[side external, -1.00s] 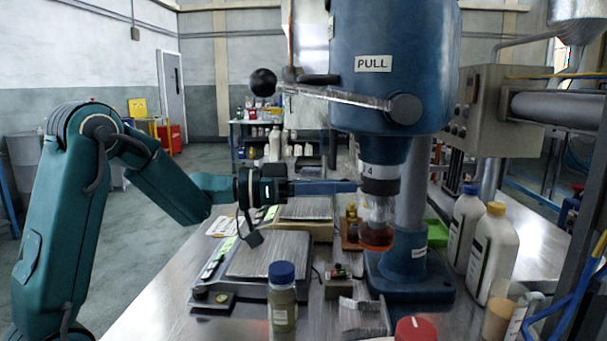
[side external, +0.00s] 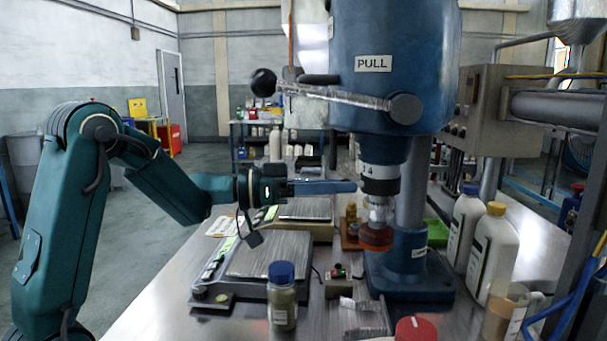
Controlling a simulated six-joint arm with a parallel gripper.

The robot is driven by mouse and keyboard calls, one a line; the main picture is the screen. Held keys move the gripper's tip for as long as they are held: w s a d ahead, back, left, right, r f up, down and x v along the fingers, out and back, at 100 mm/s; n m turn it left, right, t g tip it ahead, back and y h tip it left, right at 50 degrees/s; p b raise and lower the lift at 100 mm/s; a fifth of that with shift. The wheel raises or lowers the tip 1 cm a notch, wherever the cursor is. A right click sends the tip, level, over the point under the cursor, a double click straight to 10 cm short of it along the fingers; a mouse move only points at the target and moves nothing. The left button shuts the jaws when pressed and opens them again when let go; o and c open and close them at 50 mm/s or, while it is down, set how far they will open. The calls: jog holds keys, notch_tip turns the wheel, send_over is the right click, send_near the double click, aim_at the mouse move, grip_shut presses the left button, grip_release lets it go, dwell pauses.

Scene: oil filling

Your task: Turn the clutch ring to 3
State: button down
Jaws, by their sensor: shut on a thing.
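The clutch ring (side external: 379,172) is a pale band with dark digits under the blue head of the machine (side external: 392,75). A "4" shows on its front, with another digit at its left that looks like a 1. My gripper (side external: 352,187) reaches in from the left, level with the ring's lower edge. Its long blue fingers are shut, with their tips at the left side of the ring and chuck. The exact contact is hidden. Below the chuck, a clear bottle with a red-brown base (side external: 376,235) stands upright.
A lever with a black ball (side external: 263,82) sticks out left above my gripper. Scales (side external: 268,252), a blue-capped jar (side external: 282,298) and a small switch box (side external: 338,282) stand below. White bottles (side external: 494,250) stand at the right.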

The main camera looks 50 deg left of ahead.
jog(key=shift+a, duration=0.15)
jog(key=shift+w+a+m+g+h, duration=0.25)
jog(key=shift+a+m+g+h, duration=0.05)
jog(key=shift+m+g+h, duration=0.35)
jog(key=c, duration=0.6)
grip_release()
jog(key=shift+c, duration=0.2)
jog(key=shift+s, duration=0.1)
jog(key=shift+v, duration=2.5)
